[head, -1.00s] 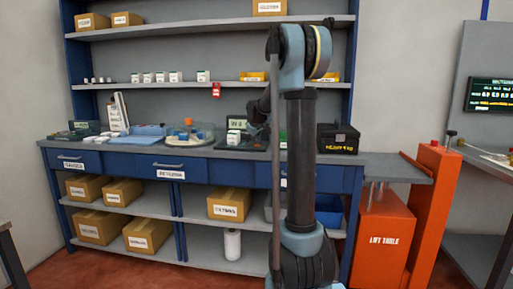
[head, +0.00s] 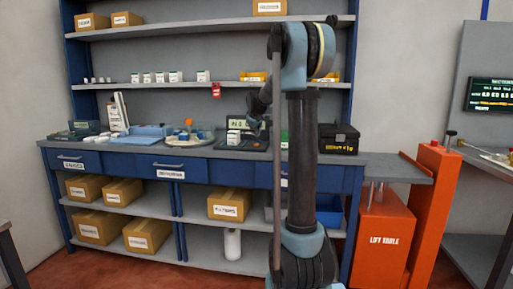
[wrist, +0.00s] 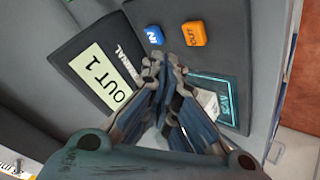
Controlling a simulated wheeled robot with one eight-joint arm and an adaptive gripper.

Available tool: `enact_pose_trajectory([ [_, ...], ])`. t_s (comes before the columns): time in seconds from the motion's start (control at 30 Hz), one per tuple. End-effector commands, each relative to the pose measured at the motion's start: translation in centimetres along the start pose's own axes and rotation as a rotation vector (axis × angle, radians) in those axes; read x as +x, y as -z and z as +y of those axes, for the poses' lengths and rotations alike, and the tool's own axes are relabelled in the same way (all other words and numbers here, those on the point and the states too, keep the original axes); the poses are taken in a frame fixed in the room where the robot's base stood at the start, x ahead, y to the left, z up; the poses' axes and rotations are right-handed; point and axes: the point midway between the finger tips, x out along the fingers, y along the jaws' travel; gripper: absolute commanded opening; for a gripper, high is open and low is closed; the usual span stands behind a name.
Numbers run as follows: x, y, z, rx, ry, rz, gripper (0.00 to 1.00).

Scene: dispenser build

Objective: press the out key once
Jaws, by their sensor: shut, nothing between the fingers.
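The dark terminal (wrist: 115,62) fills much of the wrist view, and its lit pale display (wrist: 104,78) reads "OUT 1". The orange OUT key (wrist: 194,33) sits on the terminal's panel, to the right of the blue IN key (wrist: 154,35). My gripper (wrist: 163,62) is shut and empty. In the wrist view its fingertips lie just below the two keys, apart from the OUT key in the picture. The fingers hide part of the panel and a white thing beneath. In the head view the terminal (head: 241,143) stands on the bench, partly behind my arm.
A scan pad (wrist: 217,97) lies right of the fingers in the wrist view. On the bench (head: 135,147), a round tray (head: 205,134) stands left of the terminal and a black case (head: 338,138) stands right. A shelf (head: 130,86) with small boxes runs above.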

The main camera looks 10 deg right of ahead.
Motion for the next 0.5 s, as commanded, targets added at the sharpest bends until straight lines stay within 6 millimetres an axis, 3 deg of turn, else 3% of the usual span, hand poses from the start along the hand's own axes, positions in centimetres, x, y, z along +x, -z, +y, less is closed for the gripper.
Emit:
enact_pose_trajectory([
  [0.5,-2.0,1.4,1.4,0.000,0.000,0.000,0.00],
])
